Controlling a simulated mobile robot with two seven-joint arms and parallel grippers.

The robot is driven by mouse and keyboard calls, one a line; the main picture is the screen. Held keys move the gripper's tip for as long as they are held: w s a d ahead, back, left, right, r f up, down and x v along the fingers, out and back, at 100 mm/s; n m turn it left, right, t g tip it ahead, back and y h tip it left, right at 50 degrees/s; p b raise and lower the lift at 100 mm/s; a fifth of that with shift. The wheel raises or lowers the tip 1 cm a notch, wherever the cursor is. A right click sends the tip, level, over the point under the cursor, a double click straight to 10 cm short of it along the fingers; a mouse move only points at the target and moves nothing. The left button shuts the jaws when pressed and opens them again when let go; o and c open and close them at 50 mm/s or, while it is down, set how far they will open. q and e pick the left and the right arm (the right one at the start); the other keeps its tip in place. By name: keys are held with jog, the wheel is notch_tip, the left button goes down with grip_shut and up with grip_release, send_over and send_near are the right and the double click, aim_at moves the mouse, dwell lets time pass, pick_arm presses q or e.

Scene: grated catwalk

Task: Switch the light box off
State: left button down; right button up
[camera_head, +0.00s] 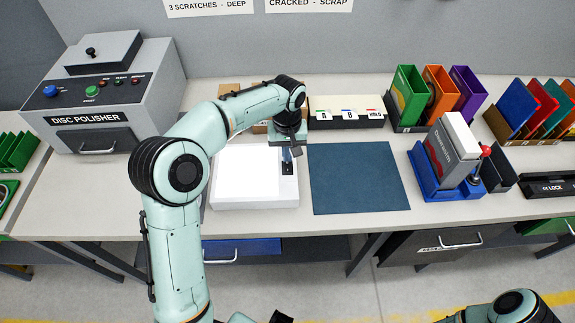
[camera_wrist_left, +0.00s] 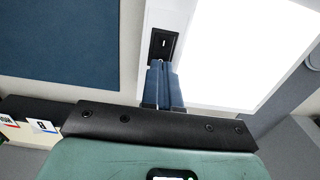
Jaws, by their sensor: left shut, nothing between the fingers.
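The light box (camera_head: 252,202) is a white box on the bench with a bright, glowing white top panel. Its black rocker switch (camera_head: 288,169) sits on the right-hand strip of the frame. In the left wrist view the light box (camera_wrist_left: 151,18) and the switch (camera_wrist_left: 164,44) lie just beyond the fingertips. My left gripper (camera_head: 287,156) points down over the switch; in the wrist view its blue fingers (camera_wrist_left: 161,65) are together and empty, at the switch's near edge. I cannot tell whether they touch it. My right gripper is not in view.
A dark blue mat (camera_head: 358,180) lies right of the light box. A card file box (camera_head: 346,112) stands behind it. The disc polisher (camera_head: 108,95) is at the left, a blue-based device (camera_head: 446,165) at the right.

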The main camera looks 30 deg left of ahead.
pick_arm(q)
jog(key=shift+f+b, duration=0.45)
jog(key=shift+f, duration=0.55)
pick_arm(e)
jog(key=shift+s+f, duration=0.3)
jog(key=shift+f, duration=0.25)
pick_arm(q)
jog(key=shift+r+p, duration=0.95)
jog(key=shift+r, duration=0.65)
jog(key=shift+r+p, duration=1.1)
jog(key=shift+r, duration=0.9)
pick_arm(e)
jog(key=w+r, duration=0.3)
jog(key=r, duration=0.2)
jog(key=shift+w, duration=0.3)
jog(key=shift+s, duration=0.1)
pick_arm(q)
jog(key=shift+f, duration=0.1)
